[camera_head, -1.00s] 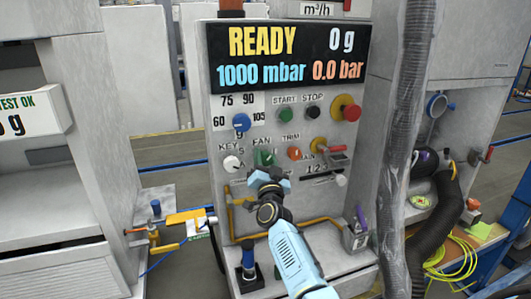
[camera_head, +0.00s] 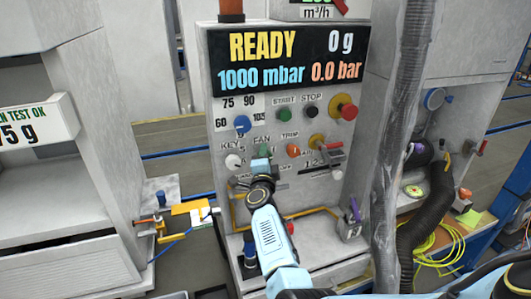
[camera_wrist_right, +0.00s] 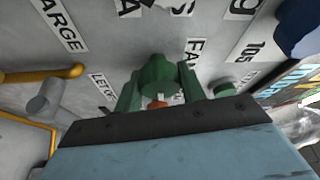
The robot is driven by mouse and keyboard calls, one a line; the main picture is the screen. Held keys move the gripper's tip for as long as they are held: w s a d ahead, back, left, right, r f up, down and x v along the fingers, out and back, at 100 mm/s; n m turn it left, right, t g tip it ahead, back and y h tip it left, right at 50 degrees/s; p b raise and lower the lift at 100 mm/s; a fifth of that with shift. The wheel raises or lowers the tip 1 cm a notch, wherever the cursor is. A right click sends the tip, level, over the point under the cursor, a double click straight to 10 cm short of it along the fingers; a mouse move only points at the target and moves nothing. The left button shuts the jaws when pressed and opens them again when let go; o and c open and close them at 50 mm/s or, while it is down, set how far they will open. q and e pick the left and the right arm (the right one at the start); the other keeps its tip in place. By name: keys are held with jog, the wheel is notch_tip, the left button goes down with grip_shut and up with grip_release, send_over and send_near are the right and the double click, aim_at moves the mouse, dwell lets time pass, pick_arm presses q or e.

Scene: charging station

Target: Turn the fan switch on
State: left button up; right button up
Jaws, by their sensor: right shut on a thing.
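The green fan switch (camera_head: 264,151) is on the grey panel under the FAN label, mostly hidden behind my right gripper (camera_head: 261,165) in the head view. In the right wrist view the green knob (camera_wrist_right: 158,76) sits between the two fingers of my right gripper (camera_wrist_right: 160,90). The fingers are shut on it. Whether the switch is turned cannot be told. My left gripper is not in view.
Around the switch are a white key knob (camera_head: 233,161), a red trim knob (camera_head: 293,150), a blue selector (camera_head: 242,124) and a green start button (camera_head: 284,115). The display (camera_head: 287,60) reads READY. A grey hose (camera_head: 398,130) hangs at the right.

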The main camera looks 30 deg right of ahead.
jog(key=shift+m, duration=0.4)
jog(key=o, duration=1)
jog(key=shift+c, duration=0.2)
jog(key=shift+p, duration=0.3)
jog(key=shift+s+a, duration=0.25)
jog(key=shift+s, duration=0.05)
jog(key=r+p+v, duration=0.1)
jog(key=p+v, duration=0.4)
jog(key=v, duration=0.7)
jog(key=shift+s+a+f, duration=0.25)
jog(key=shift+a+f, duration=0.05)
jog(key=shift+f, duration=0.15)
